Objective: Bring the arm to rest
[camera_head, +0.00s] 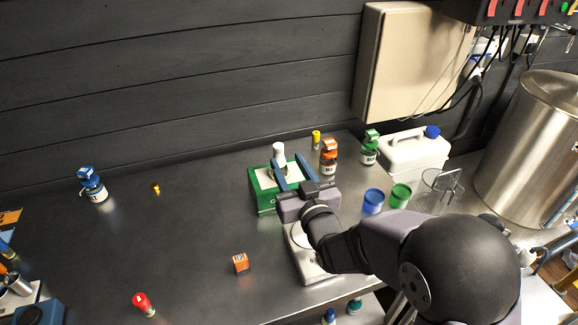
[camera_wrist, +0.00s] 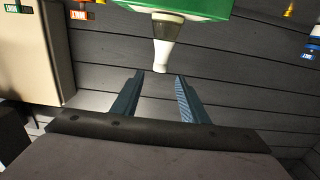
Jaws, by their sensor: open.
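My arm reaches over the dark bench from the lower right in the head view. My gripper (camera_head: 281,178) is open, its two blue fingers apart, above the green box (camera_head: 263,200). A white-topped bottle (camera_head: 279,153) shows near the fingertips. In the wrist view, my gripper (camera_wrist: 159,82) has an empty gap between its fingers. The white bottle (camera_wrist: 163,55) shows beyond the fingertips beside the green box (camera_wrist: 200,8). I cannot tell whether a finger touches it.
A scale-like device (camera_head: 308,268) lies under my arm. Blue (camera_head: 373,202) and green (camera_head: 400,196) cups stand to the right, with orange-capped (camera_head: 329,157) and green-capped (camera_head: 370,148) bottles behind. A blue-capped bottle (camera_head: 93,186) stands left. An orange block (camera_head: 240,263) is in front; the left-middle bench is mostly clear.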

